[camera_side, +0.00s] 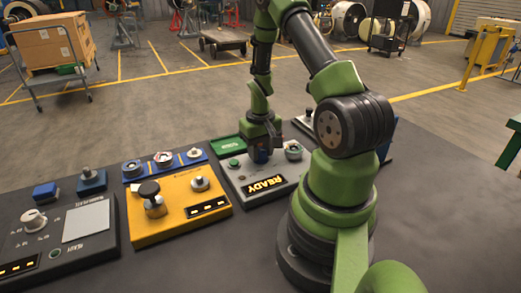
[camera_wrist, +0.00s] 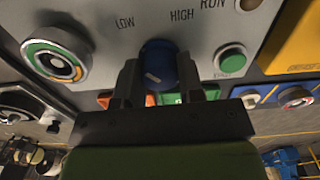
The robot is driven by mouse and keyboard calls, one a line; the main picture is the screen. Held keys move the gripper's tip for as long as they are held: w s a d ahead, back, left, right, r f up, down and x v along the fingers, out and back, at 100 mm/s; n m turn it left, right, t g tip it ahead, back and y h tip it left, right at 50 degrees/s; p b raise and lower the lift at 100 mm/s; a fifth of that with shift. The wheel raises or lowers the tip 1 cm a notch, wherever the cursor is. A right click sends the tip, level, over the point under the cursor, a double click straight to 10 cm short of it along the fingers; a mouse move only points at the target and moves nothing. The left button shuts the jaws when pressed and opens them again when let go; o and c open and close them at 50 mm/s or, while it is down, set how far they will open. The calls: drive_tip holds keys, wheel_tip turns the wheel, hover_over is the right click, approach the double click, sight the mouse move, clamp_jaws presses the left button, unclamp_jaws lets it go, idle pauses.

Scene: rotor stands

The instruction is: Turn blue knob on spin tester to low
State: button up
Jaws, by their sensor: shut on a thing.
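The spin tester is a light grey panel (camera_side: 243,176) with a lit READY display, and its face fills much of the wrist view (camera_wrist: 205,35). My gripper (camera_side: 262,154) is over its far part. In the wrist view my gripper (camera_wrist: 158,74) has one dark finger on each side of the blue knob (camera_wrist: 159,60) and is shut on it. A small light mark shows on the knob's near side; I cannot tell for sure which label it points to. LOW is printed left of the knob, HIGH just above right, RUN farther right. In the side view my gripper mostly hides the knob.
A green button (camera_wrist: 232,58) sits right of the knob, and a ringed round dial (camera_wrist: 55,60) left. A yellow panel (camera_side: 178,208) and a dark panel (camera_side: 62,240) stand to the left in the side view. A green tray (camera_side: 228,146) lies behind the tester.

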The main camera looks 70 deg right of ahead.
sight(261, 150)
drive_tip(key=shift+m, duration=0.6)
drive_tip(key=o, duration=0.9)
drive_tip(key=shift+r, duration=0.1)
wheel_tip(261, 150, up, 10)
drive_tip(key=shift+f, duration=0.1)
